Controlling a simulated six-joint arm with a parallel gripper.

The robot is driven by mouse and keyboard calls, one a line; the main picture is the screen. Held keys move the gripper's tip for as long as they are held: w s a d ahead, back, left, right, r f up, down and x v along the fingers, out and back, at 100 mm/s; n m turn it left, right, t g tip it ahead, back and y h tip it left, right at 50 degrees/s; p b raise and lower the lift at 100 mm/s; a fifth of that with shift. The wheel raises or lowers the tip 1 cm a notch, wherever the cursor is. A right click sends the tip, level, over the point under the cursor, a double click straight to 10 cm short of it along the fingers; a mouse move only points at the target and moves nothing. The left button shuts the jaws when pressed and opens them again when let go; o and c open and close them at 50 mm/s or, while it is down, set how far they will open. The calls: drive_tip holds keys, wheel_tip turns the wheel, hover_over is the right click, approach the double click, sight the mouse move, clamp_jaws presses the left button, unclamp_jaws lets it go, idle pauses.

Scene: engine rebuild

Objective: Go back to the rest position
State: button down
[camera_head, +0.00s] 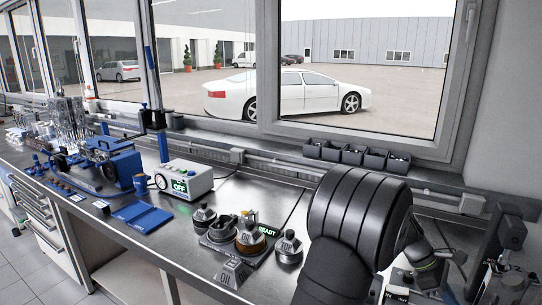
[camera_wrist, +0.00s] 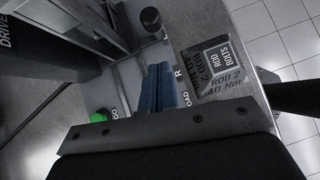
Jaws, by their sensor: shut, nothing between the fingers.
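My gripper shows in the wrist view as two blue fingers (camera_wrist: 161,78) side by side with no gap. It is shut and empty. Below it lies a metal surface with a grey block marked "ROD BOLTS" and "ROD 2 40 Nm" (camera_wrist: 222,68) to its right. In the head view my large black arm fills the lower right and hides much of the bench there. The gripper's fingertips cannot be made out in that view.
A green button (camera_wrist: 97,117) and a dark knob (camera_wrist: 150,19) are near the fingers. Left of my arm stand several dark-capped containers (camera_head: 289,247), a white box reading "OFF" (camera_head: 184,179) and a blue engine fixture (camera_head: 112,162). Black bins (camera_head: 353,154) line the window.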

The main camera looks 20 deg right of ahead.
drive_tip(key=shift+s+d+f, duration=0.2)
drive_tip(key=shift+s+d, duration=0.55)
drive_tip(key=shift+s, duration=0.2)
drive_tip(key=shift+s+d+f, duration=0.15)
drive_tip(key=shift+s+d, duration=0.55)
drive_tip(key=shift+s, duration=0.25)
